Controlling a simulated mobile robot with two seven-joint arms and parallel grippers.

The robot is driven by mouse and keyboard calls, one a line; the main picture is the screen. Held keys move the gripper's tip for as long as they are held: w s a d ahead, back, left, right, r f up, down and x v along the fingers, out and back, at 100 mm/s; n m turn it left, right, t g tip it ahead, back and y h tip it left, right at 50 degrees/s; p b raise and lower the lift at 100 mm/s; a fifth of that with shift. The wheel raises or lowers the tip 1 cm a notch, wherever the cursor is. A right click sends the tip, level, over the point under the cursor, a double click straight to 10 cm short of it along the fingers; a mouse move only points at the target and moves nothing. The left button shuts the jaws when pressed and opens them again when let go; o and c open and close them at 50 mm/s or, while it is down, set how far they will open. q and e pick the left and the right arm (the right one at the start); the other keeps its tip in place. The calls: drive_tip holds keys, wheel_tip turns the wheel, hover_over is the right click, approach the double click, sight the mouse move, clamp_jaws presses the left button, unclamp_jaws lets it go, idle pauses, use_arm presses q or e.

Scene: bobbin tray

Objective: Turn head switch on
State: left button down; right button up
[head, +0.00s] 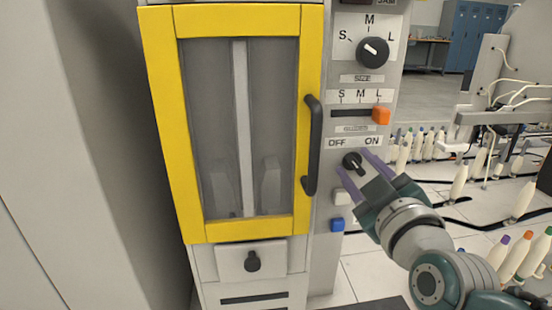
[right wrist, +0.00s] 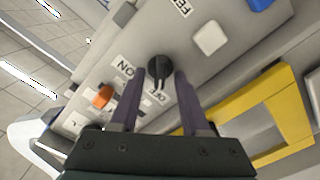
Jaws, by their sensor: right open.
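The head switch (head: 352,160) is a round black knob on the grey panel, under the labels OFF and ON. It also shows in the right wrist view (right wrist: 159,66), where its pointer appears turned toward OFF. My right gripper (head: 357,162) is open, with its two purple fingers at either side of the knob. In the right wrist view the fingertips (right wrist: 160,76) flank the knob; I cannot tell whether they touch it. My left gripper is not in view.
An orange slider (head: 381,115) and a black SIZE knob (head: 373,52) are above the switch. A white button (head: 342,197) and a blue button (head: 337,225) are below it. A yellow-framed door (head: 190,130) with a dark handle (head: 312,145) stands left. Several bobbins stand at right.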

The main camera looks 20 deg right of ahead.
drive_tip(key=shift+c, duration=0.2)
clamp_jaws()
idle(0.6)
drive_tip(key=m+p, duration=0.1)
drive_tip(key=m, duration=0.2)
drive_tip(key=shift+r, duration=0.15)
drive_tip(key=m, duration=0.3)
drive_tip(key=shift+d+m+p, duration=0.15)
drive_tip(key=shift+m+p, duration=0.25)
drive_tip(key=shift+s+d+m, duration=0.1)
drive_tip(key=shift+d+m, duration=0.05)
drive_tip(key=shift+m, duration=2.05)
drive_tip(key=shift+d+m, duration=0.1)
drive_tip(key=shift+m, duration=2.4)
